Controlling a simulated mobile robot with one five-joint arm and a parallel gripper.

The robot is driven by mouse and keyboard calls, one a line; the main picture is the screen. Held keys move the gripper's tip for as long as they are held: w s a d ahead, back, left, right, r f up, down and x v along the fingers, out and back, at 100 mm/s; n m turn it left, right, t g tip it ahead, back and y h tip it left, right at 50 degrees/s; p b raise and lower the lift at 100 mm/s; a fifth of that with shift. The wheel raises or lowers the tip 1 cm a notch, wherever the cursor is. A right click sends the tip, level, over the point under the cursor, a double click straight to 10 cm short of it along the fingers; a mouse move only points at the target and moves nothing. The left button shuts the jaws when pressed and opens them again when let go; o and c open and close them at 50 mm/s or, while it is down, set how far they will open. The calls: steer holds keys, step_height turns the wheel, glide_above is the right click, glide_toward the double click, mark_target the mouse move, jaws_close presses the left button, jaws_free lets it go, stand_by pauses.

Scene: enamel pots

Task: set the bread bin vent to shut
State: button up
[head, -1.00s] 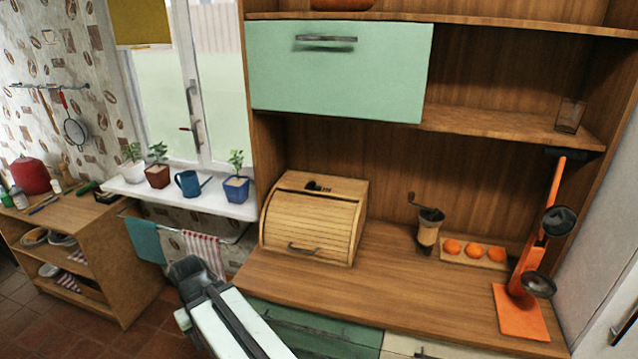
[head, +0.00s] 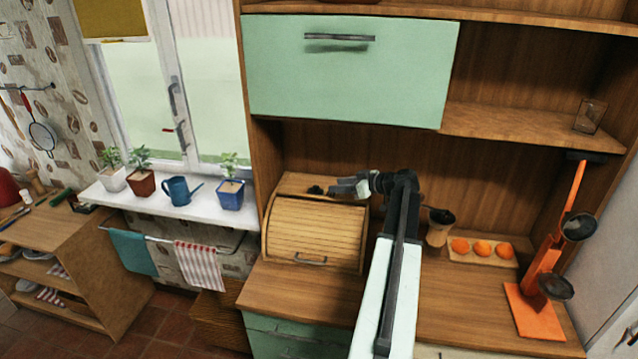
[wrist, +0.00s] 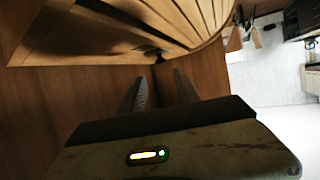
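The wooden bread bin (head: 315,232) stands on the counter with its slatted roll front down. Its dark vent piece (head: 315,190) sits on top, near the left of my gripper. My gripper (head: 334,189) reaches in from the right just above the bin top, its fingers pointing left at the vent piece. In the wrist view, the two fingers (wrist: 160,82) are apart with nothing seen between them. A small dark piece (wrist: 153,55), likely the vent's, shows just beyond the fingertips. A gap seems to remain, but contact is hard to judge. The vent's exact setting is too small to read.
A coffee grinder (head: 438,228), a board with oranges (head: 482,250) and an orange juicer stand (head: 540,290) are on the counter to the right. A green cabinet door (head: 350,70) hangs above. Potted plants (head: 230,190) line the sill at left.

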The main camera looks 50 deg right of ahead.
mark_target(317, 186)
steer(key=b+x, duration=0.3)
steer(key=x, duration=0.5)
steer(key=shift+a+f, duration=0.1)
jaws_close()
steer(key=shift+s, duration=0.1)
stand_by(1.1)
